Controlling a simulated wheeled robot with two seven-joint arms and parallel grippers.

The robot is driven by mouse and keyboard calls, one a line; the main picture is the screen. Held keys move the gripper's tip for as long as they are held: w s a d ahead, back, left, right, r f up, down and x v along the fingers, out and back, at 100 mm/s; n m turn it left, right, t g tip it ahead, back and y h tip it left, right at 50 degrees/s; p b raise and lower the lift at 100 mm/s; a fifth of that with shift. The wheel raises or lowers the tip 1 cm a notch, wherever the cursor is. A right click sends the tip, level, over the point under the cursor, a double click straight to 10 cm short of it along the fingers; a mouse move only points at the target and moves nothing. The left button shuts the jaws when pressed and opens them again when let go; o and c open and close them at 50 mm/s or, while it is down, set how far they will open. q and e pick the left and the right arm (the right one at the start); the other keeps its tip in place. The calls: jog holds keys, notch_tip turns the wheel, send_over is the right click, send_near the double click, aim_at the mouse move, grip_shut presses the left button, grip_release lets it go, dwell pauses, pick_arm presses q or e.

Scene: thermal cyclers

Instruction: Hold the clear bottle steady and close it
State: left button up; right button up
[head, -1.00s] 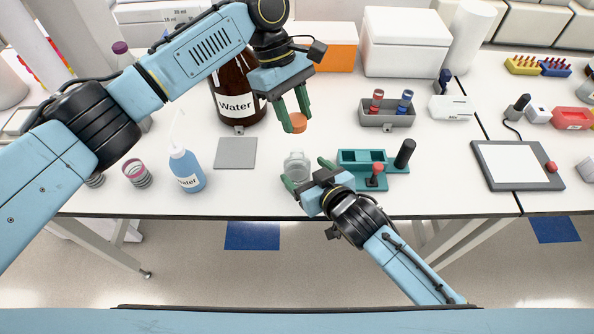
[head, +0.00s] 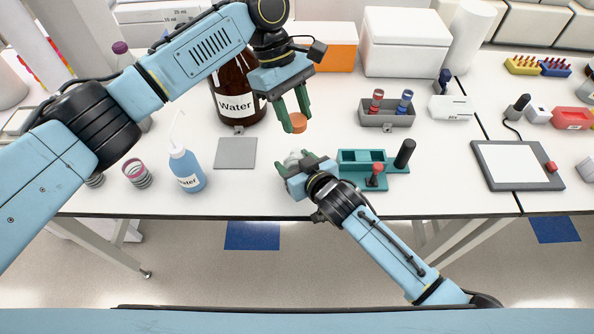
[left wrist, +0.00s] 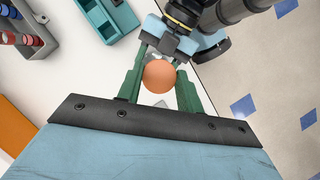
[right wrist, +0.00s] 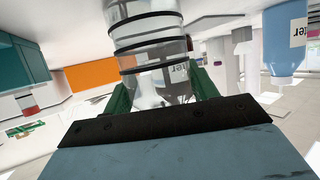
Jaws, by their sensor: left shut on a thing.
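The orange cap (head: 298,124) is held between the green fingers of my left gripper (head: 297,119), above the bench. In the left wrist view the cap (left wrist: 160,76) looks like a round orange disc between the fingertips. The clear bottle (head: 293,157) stands on the bench below and is mostly hidden by my right gripper (head: 298,162). In the right wrist view the ribbed clear bottle (right wrist: 150,45) lies between the two green fingers, which stand open on either side of it. Whether a finger touches it is hard to tell.
A teal rack (head: 362,157) with a red-topped piece stands just right of the bottle. A blue wash bottle (head: 187,170), a grey pad (head: 236,153) and the large brown Water bottle (head: 236,95) stand to the left. A grey tube box (head: 387,118) is behind right.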

aim_at(296, 131)
jog(key=c, duration=1)
pick_arm(q)
jog(key=shift+s+f, duration=0.1)
jog(key=shift+f, duration=2.35)
pick_arm(e)
jog(key=shift+o, duration=0.2)
pick_arm(q)
jog(key=shift+f, duration=0.15)
jog(key=shift+f, duration=0.75)
jog(key=shift+f, duration=0.6)
pick_arm(e)
grip_shut()
pick_arm(q)
jog(key=shift+d+m+g+y, duration=0.1)
jog(key=shift+m+g+y, duration=0.4)
jog(key=shift+m, duration=1.2)
jog(key=shift+d+m+g+y, duration=0.15)
jog(key=shift+m+y, duration=0.55)
jog(key=shift+m, duration=1)
